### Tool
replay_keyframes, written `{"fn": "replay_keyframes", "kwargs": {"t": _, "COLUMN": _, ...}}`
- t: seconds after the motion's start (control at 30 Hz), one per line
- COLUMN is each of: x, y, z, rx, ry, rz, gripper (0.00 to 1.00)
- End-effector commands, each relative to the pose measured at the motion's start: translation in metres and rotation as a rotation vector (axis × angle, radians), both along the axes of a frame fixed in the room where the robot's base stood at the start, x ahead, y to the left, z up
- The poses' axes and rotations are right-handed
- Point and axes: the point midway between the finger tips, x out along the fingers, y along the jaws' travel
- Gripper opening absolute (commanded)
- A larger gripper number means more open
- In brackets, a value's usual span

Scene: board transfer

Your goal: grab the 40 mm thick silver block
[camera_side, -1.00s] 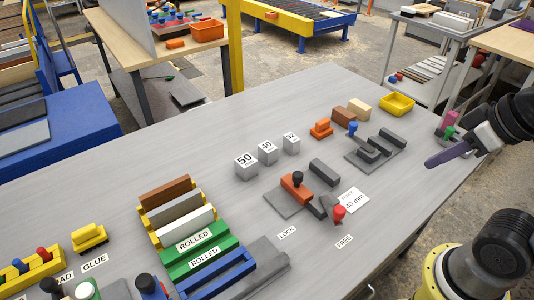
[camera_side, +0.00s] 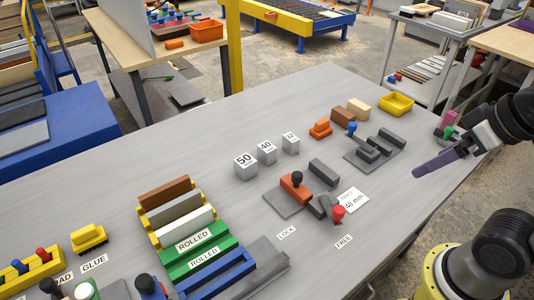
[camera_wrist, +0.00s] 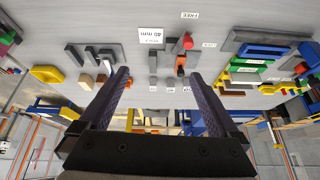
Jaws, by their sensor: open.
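The silver block marked 40 (camera_side: 267,157) stands on the grey table between the silver block marked 50 (camera_side: 246,170) and the smaller silver block marked 32 (camera_side: 291,146). The three are apart in a slanting row. In the wrist view the blocks are tiny and their numbers are hard to read. My gripper (camera_side: 418,172) is in the air over the right side of the table, well to the right of the blocks. In the wrist view my gripper (camera_wrist: 158,73) shows two dark purple fingers spread wide, with nothing between them.
An orange clamp fixture (camera_side: 296,188) with a red knob (camera_side: 338,212) and a "40 mm" card (camera_side: 354,200) stand in front of the blocks. Dark grey bars (camera_side: 367,153), an orange piece (camera_side: 320,129) and a yellow bin (camera_side: 397,104) lie right. Table behind the blocks is clear.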

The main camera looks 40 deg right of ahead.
Motion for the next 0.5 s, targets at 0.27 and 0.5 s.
{"fn": "replay_keyframes", "kwargs": {"t": 0.27, "x": 0.016, "y": 0.0, "z": 0.045, "rx": 0.168, "ry": -0.026, "rz": -0.309, "gripper": 0.97}}
{"fn": "replay_keyframes", "kwargs": {"t": 0.5, "x": 0.071, "y": 0.002, "z": 0.104, "rx": 0.322, "ry": -0.008, "rz": -0.595, "gripper": 0.97}}
